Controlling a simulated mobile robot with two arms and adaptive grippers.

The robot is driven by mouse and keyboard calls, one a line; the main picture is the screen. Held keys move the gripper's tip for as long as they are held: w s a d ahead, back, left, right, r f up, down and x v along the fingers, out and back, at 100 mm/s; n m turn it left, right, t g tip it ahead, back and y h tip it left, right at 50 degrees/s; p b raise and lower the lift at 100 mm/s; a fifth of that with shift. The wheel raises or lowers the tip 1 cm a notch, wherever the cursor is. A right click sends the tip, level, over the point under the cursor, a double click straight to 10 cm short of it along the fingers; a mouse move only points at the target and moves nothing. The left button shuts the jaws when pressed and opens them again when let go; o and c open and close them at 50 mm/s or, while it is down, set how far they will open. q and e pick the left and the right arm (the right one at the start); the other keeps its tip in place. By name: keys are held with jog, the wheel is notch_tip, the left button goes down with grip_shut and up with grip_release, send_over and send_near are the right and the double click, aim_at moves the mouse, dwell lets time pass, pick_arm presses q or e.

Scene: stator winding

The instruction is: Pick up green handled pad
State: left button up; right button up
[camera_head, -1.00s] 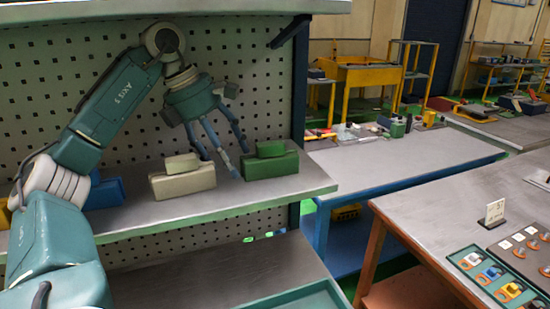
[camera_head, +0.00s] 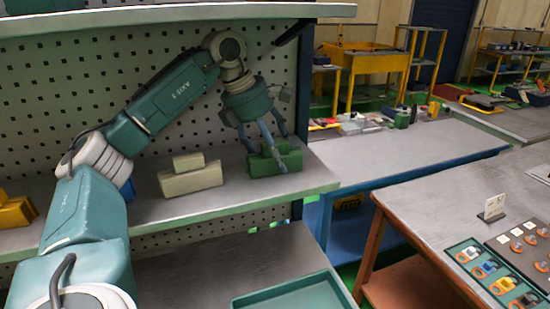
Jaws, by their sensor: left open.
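The green handled pad (camera_head: 262,167) stands on the shelf near its right end, a block with a smaller green handle block on top. My left gripper (camera_head: 267,156) points down at it with its fingers open. The fingertips overlap the pad's handle in the picture, one finger at the handle's left and another in front of it; I cannot tell whether they touch it. The pad rests on the shelf. My right gripper is not in view.
A beige handled pad (camera_head: 190,181) sits just left of the green one. A yellow pad (camera_head: 16,211) is at the far left; a blue one (camera_head: 127,189) is mostly hidden by my arm. A pegboard (camera_head: 70,75) rises behind, and an upper shelf (camera_head: 180,15) hangs above.

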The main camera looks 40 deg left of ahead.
pick_arm(q)
jog(key=c, duration=1.7)
jog(key=shift+o, duration=0.2)
jog(key=shift+r, duration=0.1)
